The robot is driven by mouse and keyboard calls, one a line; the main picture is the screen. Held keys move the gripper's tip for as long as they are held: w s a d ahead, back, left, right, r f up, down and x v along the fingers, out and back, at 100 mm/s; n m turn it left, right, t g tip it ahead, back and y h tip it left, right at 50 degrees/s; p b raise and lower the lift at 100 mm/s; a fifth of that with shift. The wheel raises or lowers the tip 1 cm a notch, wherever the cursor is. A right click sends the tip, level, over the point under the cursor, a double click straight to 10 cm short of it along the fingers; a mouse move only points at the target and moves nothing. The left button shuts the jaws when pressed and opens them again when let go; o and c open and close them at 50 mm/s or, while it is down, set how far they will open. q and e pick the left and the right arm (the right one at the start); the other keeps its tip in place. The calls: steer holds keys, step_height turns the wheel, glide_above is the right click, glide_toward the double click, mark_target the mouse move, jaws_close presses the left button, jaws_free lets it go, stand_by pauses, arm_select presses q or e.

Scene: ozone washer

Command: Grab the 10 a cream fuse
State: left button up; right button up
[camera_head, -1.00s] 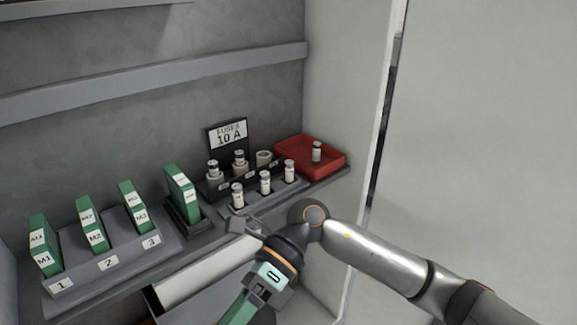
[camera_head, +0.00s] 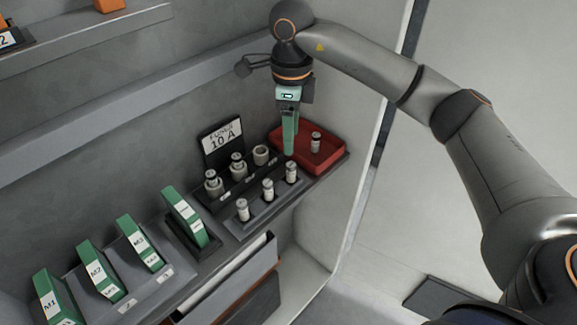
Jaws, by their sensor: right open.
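The fuses are small pale cylinders with dark or metallic ends. Three stand upright in the front row of the rack: a left one (camera_head: 242,210), a middle one (camera_head: 268,190) and a right one (camera_head: 291,172). Two stand in back-row sockets, a left one (camera_head: 212,182) and a middle one (camera_head: 237,163). Another fuse (camera_head: 315,142) stands in the red tray (camera_head: 334,153). I cannot tell which is cream. My right gripper (camera_head: 290,150) points down with green fingers, seen edge-on, open, close behind the front-right fuse in the picture. My left gripper is not in view.
A "FUSES 10 A" sign (camera_head: 222,142) stands behind the rack. Green modules (camera_head: 140,243) stand upright on the left of the shelf. The cabinet's side wall (camera_head: 345,110) is close on the right. A ledge (camera_head: 130,112) crosses the back wall.

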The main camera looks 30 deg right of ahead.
mark_target(291, 164)
step_height(291, 164, down, 4)
steer(key=shift+r, duration=0.2)
steer(key=shift+s+a+f+p, duration=0.1)
steer(key=shift+f+p, duration=0.65)
steer(key=shift+f, duration=1.95)
steer(key=shift+c, duration=0.4)
jaws_close()
